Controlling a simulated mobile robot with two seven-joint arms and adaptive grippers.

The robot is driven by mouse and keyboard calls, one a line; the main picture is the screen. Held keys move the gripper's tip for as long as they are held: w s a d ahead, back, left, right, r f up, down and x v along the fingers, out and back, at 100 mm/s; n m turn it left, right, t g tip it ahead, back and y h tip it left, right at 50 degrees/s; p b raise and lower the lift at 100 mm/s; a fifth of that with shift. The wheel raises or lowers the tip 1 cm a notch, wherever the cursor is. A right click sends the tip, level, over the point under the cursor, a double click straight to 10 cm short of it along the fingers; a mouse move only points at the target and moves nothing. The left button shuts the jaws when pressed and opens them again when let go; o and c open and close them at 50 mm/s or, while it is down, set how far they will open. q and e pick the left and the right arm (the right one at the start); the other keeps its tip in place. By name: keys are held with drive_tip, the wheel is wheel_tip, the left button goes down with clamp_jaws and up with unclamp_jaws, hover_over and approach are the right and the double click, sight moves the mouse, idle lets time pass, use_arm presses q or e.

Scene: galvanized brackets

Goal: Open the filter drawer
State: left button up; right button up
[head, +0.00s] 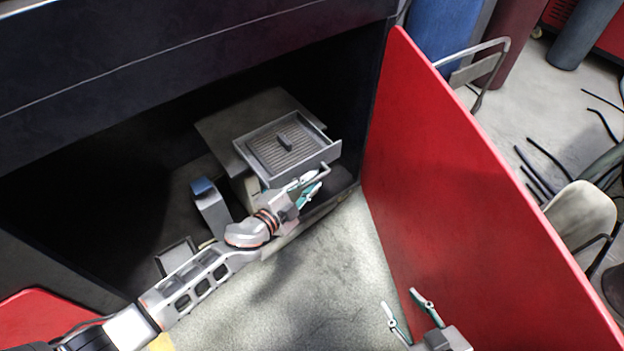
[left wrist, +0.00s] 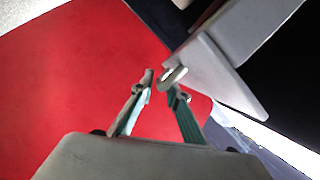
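The filter drawer (head: 325,157) is a grey tray holding a ribbed grey filter (head: 292,152) with a dark grip on top. It projects from a grey housing (head: 225,127) inside the dark cabinet, with its inside visible from above. Its bar handle (head: 325,171) is at the front; one end also shows in the left wrist view (left wrist: 174,75). My left gripper (head: 314,184) is at the handle, its fingers apart; the handle end overlaps the right fingertip there, and contact is unclear. My right gripper (head: 407,306) is open and empty, low near the red door.
A red door panel (head: 450,170) stands open to the right of the cabinet. A blue-topped grey part (head: 208,205) stands left of the housing. Pale floor (head: 335,270) in front is clear. A chair (head: 580,220) stands beyond the door.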

use_arm(q)
drive_tip(key=shift+w+d, duration=0.35)
drive_tip(key=shift+w, duration=0.05)
clamp_jaws()
drive_tip(key=shift+s+d+f, duration=0.1)
drive_tip(key=shift+s+d, duration=0.1)
drive_tip(key=s+d, duration=0.5)
drive_tip(key=s, duration=0.2)
drive_tip(key=shift+p, duration=0.45)
use_arm(e)
drive_tip(key=shift+s+d+f, duration=0.15)
drive_tip(key=shift+s+f, duration=0.05)
drive_tip(key=shift+s, duration=0.1)
use_arm(q)
unclamp_jaws()
drive_tip(key=shift+a, duration=0.1)
use_arm(e)
drive_tip(key=shift+w+r, duration=0.1)
drive_tip(key=shift+r, duration=0.05)
